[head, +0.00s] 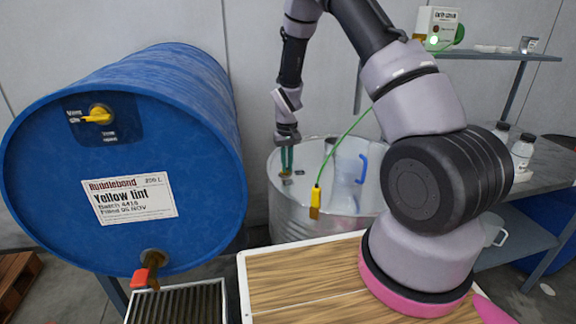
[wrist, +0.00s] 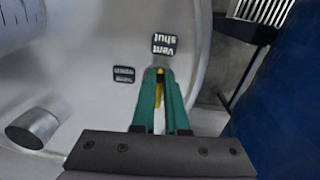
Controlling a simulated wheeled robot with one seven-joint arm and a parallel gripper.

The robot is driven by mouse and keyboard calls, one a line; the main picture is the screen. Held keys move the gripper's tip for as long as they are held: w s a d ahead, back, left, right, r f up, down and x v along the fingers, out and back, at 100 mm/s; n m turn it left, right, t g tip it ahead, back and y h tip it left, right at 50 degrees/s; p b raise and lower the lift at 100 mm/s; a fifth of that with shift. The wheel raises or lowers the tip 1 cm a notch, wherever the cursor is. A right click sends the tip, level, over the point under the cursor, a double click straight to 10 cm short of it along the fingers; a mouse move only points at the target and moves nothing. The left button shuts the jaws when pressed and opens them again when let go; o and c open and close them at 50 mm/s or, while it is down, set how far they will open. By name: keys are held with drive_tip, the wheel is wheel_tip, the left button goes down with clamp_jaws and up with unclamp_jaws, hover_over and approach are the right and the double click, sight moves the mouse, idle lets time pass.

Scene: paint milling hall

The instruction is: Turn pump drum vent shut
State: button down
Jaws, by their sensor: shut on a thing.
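The grey metal pump drum (head: 325,221) stands upright in the middle of the head view. In the wrist view its lid (wrist: 95,45) bears a "Vent shut" label (wrist: 166,44) and a second dark label (wrist: 124,74), too small to read surely. A small yellow vent lever (wrist: 159,88) sits on the lid below the "Vent shut" label. My gripper (wrist: 160,78) points down with its green fingers shut on this lever. In the head view my gripper (head: 286,172) is at the drum's left side, and the lever is mostly hidden there.
A blue drum (head: 190,85) lies at left with its own yellow vent lever (head: 98,116) and a red-handled tap (head: 147,270). A blue-handled clear jug (head: 346,170) stands on the grey drum. A wooden top (head: 300,285) is nearest.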

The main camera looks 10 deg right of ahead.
drive_tip(key=shift+m, duration=0.4)
drive_tip(key=c, duration=0.9)
unclamp_jaws()
drive_tip(key=shift+c, duration=0.2)
wheel_tip(320, 180, up, 11)
drive_tip(key=shift+f, duration=0.1)
